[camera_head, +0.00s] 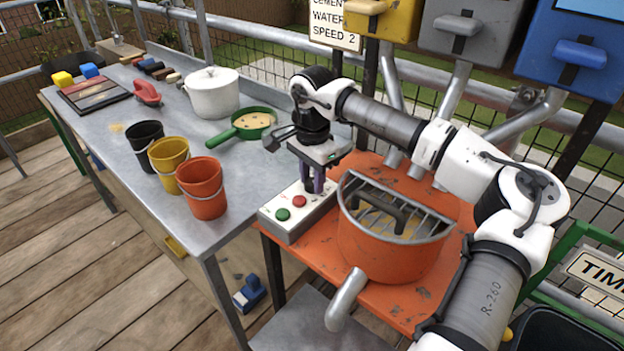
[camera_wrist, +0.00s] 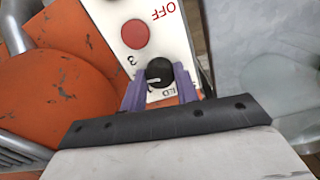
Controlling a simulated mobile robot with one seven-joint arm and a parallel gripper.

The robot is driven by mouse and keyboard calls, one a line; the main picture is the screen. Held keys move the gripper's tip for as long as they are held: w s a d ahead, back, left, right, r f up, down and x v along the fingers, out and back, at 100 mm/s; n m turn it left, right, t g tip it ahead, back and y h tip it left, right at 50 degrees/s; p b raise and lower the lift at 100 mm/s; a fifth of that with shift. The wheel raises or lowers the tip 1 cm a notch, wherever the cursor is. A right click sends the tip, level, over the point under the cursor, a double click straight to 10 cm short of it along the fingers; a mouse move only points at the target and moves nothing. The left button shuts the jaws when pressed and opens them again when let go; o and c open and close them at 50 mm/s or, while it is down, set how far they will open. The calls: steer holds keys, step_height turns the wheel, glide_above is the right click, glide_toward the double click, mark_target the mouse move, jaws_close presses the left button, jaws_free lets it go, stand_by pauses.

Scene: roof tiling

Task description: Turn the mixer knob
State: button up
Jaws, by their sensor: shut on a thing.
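The mixer's white control box (camera_head: 292,226) stands at the left edge of the orange stand, with a red button (camera_head: 299,201) and a green button (camera_head: 283,214). In the wrist view the black knob (camera_wrist: 159,72) sits between the purple fingers of my gripper (camera_wrist: 160,92), which is shut on it. A white mark on the knob shows. The red button (camera_wrist: 135,34) lies beyond the knob, with "OFF" and "3" printed on the box. In the head view my gripper (camera_head: 313,185) points down at the box's far end and hides the knob.
The orange mixer drum (camera_head: 385,250) with its grille is close on the right of my gripper. A metal table (camera_head: 240,165) on the left holds black, yellow and orange buckets (camera_head: 203,188), a green sieve (camera_head: 252,122) and a white pot (camera_head: 213,92). A sign (camera_head: 335,22) reads "CEMENT WATER SPEED 2".

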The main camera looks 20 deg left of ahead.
mark_target(312, 181)
steer(key=shift+n, duration=0.7)
steer(key=o, duration=1)
steer(key=shift+c, duration=0.2)
steer(key=shift+r, duration=0.1)
step_height(312, 181, up, 14)
steer(key=b, duration=0.1)
steer(key=shift+f, duration=0.2)
